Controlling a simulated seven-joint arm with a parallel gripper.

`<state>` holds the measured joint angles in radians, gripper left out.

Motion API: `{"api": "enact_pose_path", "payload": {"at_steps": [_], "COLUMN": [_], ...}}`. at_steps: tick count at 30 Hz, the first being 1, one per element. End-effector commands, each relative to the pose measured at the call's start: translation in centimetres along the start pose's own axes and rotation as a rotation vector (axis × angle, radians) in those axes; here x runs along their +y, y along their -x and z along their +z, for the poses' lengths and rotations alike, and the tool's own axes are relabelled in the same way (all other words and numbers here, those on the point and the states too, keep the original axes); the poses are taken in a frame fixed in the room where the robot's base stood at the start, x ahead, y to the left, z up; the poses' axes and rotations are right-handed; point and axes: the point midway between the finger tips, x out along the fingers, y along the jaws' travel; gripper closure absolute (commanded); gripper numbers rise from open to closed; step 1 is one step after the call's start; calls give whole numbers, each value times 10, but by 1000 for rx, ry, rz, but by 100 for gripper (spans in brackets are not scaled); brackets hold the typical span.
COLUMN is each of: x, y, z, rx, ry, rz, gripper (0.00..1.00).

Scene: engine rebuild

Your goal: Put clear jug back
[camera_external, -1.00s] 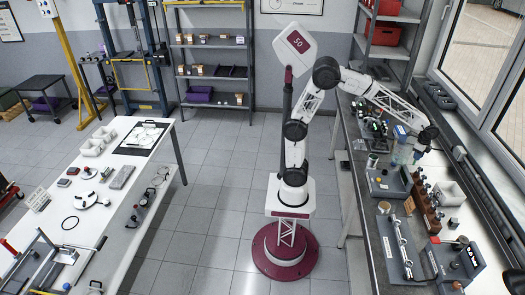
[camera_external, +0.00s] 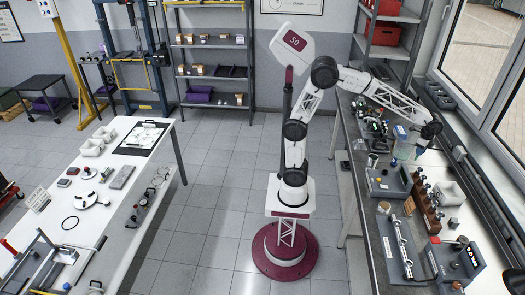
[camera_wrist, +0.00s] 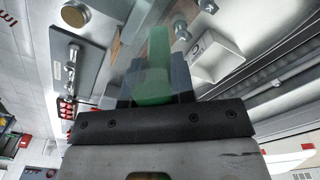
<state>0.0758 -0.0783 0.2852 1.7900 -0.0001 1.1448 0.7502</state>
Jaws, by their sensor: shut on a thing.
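The clear jug (camera_external: 404,149) is at the right-hand bench, below my wrist. It looks see-through with a bluish tint, and my gripper partly hides it. My gripper (camera_external: 416,142) is shut on it at the end of my arm. In the wrist view, a translucent green part (camera_wrist: 156,65), seemingly of the jug, is between the dark fingers of my gripper (camera_wrist: 153,82). Whether the jug's base touches the bench or hangs just above it is unclear.
A grey-blue box (camera_external: 388,183) stands on the bench in front of the jug. A brown rack with bottles (camera_external: 426,202) and a white bin (camera_external: 449,192) are to its right. Small dark parts (camera_external: 375,128) lie behind left. The window wall closes the right side.

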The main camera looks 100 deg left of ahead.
Motion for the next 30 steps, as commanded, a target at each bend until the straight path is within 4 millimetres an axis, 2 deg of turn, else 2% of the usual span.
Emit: {"api": "enact_pose_path", "payload": {"at_steps": [3, 11, 30], "x": [0, -26, -129], "y": [17, 14, 14], "z": [0, 8, 52], "rx": [1, 0, 5], "ry": [-1, -105, -566], "rz": [-1, 1, 2], "gripper": [100, 100, 100]}}
